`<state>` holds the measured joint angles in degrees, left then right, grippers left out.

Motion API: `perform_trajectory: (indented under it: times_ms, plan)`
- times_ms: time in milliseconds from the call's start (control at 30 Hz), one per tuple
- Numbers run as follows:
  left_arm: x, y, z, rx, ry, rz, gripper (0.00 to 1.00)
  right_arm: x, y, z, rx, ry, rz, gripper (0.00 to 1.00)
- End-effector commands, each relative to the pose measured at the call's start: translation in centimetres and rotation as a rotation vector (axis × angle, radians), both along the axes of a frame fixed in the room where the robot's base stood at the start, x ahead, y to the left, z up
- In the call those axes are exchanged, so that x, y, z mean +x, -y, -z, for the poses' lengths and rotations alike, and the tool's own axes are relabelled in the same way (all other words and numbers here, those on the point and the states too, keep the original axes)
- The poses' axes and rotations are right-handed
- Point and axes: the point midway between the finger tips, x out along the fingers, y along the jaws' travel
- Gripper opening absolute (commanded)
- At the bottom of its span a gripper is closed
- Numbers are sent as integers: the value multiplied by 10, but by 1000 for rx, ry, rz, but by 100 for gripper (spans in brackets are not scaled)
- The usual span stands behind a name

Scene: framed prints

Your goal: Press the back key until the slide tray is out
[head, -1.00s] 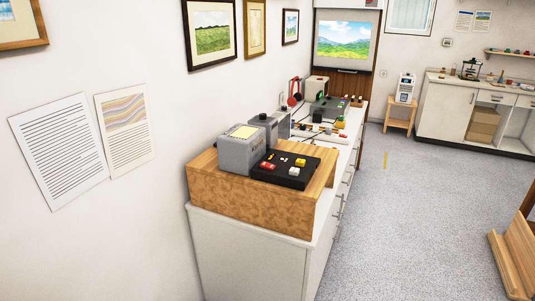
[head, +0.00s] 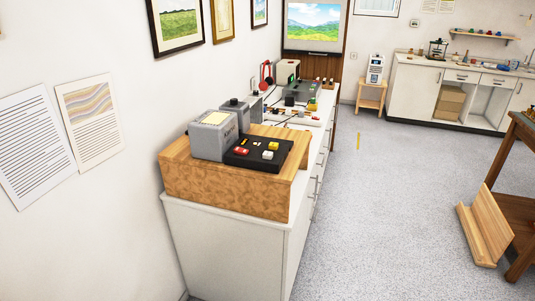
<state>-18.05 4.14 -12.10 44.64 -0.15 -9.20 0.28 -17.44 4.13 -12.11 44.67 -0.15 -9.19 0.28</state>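A black key panel (head: 257,155) lies on a wooden block at the near end of the white cabinet. It carries a red key (head: 241,151), a white key (head: 267,155) and a yellow key (head: 273,146); their labels are too small to read, so I cannot tell which is the back key. A grey box (head: 212,136) with a pale yellow top stands beside the panel. I cannot make out a slide tray. Neither of my grippers is in view.
The wooden block (head: 225,192) sits on the white cabinet (head: 232,250) along the left wall. Grey floor (head: 385,220) is open to its right. A wooden stand (head: 487,228) and a brown table (head: 520,185) are at the right. A lit landscape screen (head: 313,26) hangs behind.

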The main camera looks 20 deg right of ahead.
Motion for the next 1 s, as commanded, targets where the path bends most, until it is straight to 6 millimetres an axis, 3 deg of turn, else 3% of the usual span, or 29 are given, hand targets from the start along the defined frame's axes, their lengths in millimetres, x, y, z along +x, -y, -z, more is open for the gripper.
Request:
perform_trajectory:
  times_ms: [533,1000]
  plan:
    - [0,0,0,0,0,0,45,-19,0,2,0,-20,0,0]
    - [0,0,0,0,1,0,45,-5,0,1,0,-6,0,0]
